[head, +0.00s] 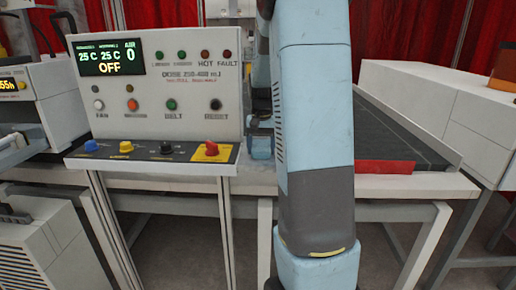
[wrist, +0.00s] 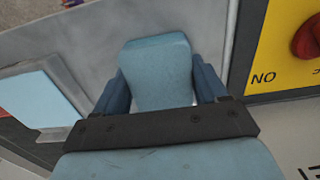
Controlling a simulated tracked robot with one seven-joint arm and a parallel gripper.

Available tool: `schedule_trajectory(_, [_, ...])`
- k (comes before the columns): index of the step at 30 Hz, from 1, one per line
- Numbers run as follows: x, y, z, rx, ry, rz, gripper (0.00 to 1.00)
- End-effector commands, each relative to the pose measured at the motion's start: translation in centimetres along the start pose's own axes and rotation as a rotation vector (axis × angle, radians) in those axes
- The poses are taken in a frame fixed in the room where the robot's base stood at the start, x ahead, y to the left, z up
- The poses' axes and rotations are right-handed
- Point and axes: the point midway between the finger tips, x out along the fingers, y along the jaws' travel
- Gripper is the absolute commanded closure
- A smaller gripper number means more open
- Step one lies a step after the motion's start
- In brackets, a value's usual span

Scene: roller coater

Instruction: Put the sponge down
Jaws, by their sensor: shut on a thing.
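The sponge (wrist: 155,72) is a light blue block in the wrist view. It sits between the two dark blue fingers of my gripper (wrist: 160,92), which is shut on it. A grey metal surface lies behind the sponge; I cannot tell whether they touch. In the head view my gripper (head: 261,146) shows small, just right of the control panel, partly hidden behind my arm. I cannot make out the sponge clearly there.
A control panel (head: 190,105) with a lit display stands left of my arm. Its red stop knob on yellow (head: 211,151) is close to my gripper and also shows in the wrist view (wrist: 308,40). A dark conveyor belt (head: 385,135) runs at right. A pale blue sheet-like thing (wrist: 35,100) lies left.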

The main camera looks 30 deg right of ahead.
Motion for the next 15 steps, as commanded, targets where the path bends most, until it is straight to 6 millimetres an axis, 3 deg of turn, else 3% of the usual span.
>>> schedule_trajectory(2, [0.16,-0.01,0.01,0.0,0.0,0.0,0.61])
schedule_trajectory(3, [0.17,-0.01,0.0,0.0,0.0,0.0,0.26])
schedule_trajectory(10, [0.15,-0.03,0.01,-0.001,0.0,0.0,0.04])
schedule_trajectory(15, [0.14,-0.04,0.01,-0.001,0.0,0.0,0.02])
